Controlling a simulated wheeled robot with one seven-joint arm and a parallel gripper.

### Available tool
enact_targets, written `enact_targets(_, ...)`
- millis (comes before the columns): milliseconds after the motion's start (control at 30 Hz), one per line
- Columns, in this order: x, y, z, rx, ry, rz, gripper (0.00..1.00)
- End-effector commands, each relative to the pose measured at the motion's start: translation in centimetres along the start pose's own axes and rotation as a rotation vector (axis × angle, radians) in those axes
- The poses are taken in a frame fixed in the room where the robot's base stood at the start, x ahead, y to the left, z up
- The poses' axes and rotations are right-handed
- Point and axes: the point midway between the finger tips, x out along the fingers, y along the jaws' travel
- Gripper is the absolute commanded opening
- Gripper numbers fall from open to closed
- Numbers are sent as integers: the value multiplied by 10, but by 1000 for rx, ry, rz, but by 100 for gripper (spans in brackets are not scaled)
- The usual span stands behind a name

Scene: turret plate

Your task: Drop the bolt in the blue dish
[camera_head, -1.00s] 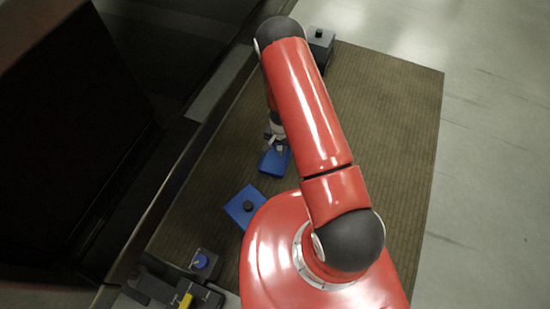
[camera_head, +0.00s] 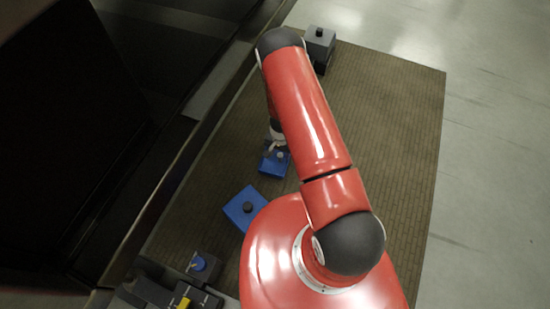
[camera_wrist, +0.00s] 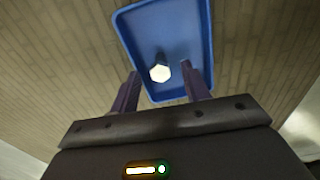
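The blue dish (camera_head: 268,168) is a shallow rectangular tray on the brown slatted surface, left of my red arm. It fills the upper middle of the wrist view (camera_wrist: 196,30). The bolt (camera_wrist: 160,72) has a pale hexagonal head and a darker shank, and it appears over the dish floor. It also shows as a small pale spot in the head view (camera_head: 281,155). My gripper (camera_wrist: 160,67) is open above the dish, with one finger on each side of the bolt and a gap to both. I cannot tell whether the bolt rests on the dish floor.
A blue plate with a black knob (camera_head: 240,212) lies nearer to me. A grey block with a black knob (camera_head: 320,45) stands at the far end. A small box with a blue knob (camera_head: 200,263) and a yellow-marked dark part (camera_head: 183,303) are at the lower left. The right side is clear.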

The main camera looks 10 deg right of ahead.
Motion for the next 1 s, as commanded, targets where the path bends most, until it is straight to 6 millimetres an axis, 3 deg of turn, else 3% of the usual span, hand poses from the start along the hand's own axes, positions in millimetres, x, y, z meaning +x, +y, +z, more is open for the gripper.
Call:
enact_targets(267, -7, 0, 0, 0, 1, -1, 47)
enact_targets(700, -73, 0, 0, -1, 2, 0, 47)
enact_targets(1000, -80, 0, 0, 0, 1, 1, 47)
